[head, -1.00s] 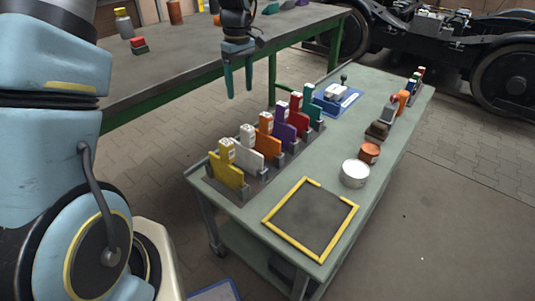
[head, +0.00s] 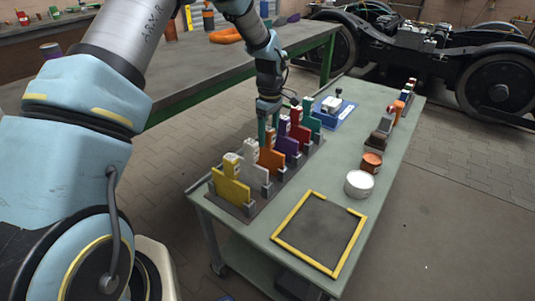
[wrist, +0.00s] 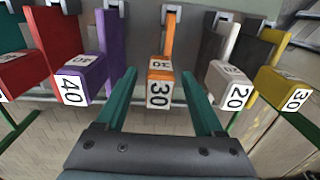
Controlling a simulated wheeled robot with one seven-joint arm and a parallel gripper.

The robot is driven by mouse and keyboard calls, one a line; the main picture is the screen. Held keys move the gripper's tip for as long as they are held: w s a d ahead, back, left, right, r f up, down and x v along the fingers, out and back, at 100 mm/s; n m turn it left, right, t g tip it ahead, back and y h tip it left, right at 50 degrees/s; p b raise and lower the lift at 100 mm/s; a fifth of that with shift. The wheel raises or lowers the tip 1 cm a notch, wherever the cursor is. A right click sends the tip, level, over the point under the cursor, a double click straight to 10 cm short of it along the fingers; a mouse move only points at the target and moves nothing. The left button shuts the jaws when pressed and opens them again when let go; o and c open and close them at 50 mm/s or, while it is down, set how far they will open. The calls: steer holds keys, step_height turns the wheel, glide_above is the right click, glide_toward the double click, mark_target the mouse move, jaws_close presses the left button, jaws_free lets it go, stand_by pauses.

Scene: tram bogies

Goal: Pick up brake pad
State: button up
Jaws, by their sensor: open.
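Several coloured brake pads stand upright in a rack on the cart: yellow (head: 231,188), white (head: 253,176), orange (head: 270,160), purple (head: 287,145), red (head: 300,134) and teal (head: 313,122). My gripper (head: 268,128) is above the rack at the orange pad, pointing down. In the wrist view, my open teal fingers (wrist: 159,76) lie on either side of the orange pad (wrist: 160,92), which is labelled 30. The purple pad (wrist: 78,80), labelled 40, is to the left; the white pad (wrist: 231,82), labelled 20, is to the right. I cannot tell whether the fingers touch anything.
The green cart also bears a yellow-framed dark square (head: 320,232), a white tin (head: 359,184), an orange tin (head: 372,162) and a blue tray (head: 333,113). A green-edged workbench (head: 190,85) stands behind. A bogie (head: 430,50) is at the back right.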

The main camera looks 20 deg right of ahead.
steer(key=shift+f, duration=0.8)
steer(key=shift+c, duration=0.2)
jaws_close()
